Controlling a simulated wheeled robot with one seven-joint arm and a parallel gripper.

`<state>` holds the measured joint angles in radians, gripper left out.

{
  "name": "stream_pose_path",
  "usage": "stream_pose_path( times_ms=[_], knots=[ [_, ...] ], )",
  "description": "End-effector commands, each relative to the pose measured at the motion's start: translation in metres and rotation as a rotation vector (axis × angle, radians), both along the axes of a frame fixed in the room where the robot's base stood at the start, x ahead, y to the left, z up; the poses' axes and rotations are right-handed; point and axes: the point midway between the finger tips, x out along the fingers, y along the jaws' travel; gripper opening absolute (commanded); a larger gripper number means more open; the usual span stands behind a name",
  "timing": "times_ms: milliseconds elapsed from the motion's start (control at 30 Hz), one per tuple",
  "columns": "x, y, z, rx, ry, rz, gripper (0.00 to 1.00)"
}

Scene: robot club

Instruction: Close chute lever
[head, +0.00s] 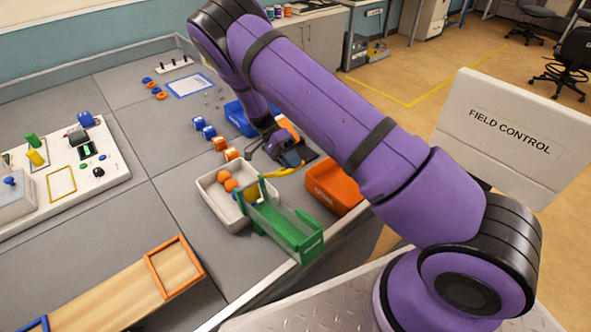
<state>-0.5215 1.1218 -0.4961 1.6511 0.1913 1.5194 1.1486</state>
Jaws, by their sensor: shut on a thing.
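A green chute (292,232) with clear side walls stands at the near edge of the field, beside a white tray. A yellow plate (252,193) shows at its tray end. A yellow lever (286,171) reaches from near that end toward the right, just under my gripper. My gripper (292,160) points down beyond the chute and is shut on the yellow lever. My fingertips are small and partly hidden, so the exact grip does not show.
An orange bin (333,190) stands right of the chute, close to my arm. Blue and orange blocks (205,128) lie beyond. A wooden ramp (120,290) is at lower left, and a control board (110,165) at left.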

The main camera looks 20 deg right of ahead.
Motion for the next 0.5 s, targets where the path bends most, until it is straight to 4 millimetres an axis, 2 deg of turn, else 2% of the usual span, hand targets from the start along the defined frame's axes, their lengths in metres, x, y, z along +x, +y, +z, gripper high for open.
stream_pose_path(
  times_ms=[500],
  knots=[
    [0.0088, 0.0026, 0.0049, 0.001, -0.010, 0.003, 0.00]
  ],
)
